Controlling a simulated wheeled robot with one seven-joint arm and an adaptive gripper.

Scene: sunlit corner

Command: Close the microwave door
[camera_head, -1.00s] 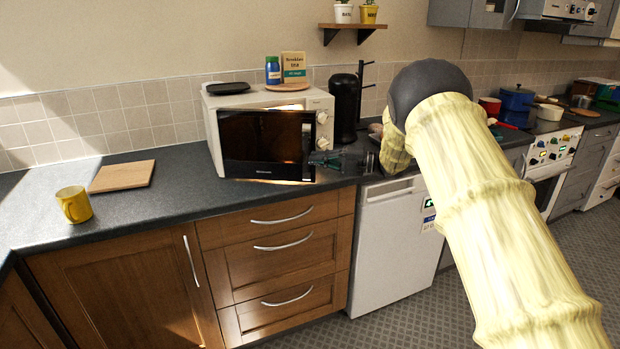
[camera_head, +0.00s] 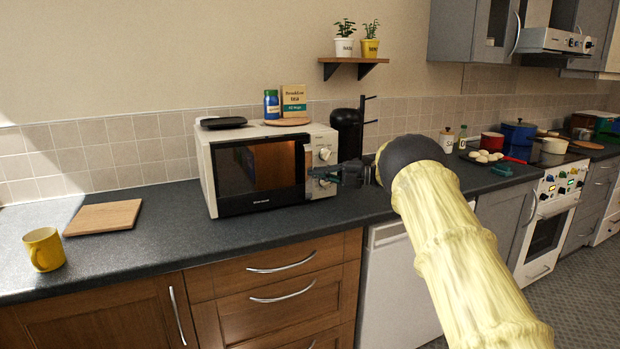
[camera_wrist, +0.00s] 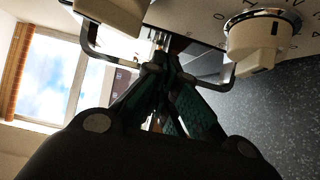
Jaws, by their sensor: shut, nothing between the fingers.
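The cream microwave (camera_head: 324,148) stands on the dark counter in the head view. Its black-framed glass door (camera_head: 262,202) lies across the front and looks about flush with the body; I cannot tell whether a thin gap remains at its right edge. A knob (camera_wrist: 254,36) shows large at upper right there.
A black canister (camera_head: 346,132) stands right of the microwave. A jar (camera_head: 271,104) and a tea box (camera_head: 294,101) sit on top. A wooden board (camera_head: 103,217) and yellow mug (camera_head: 44,249) are at left. The counter in front of the microwave is clear.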

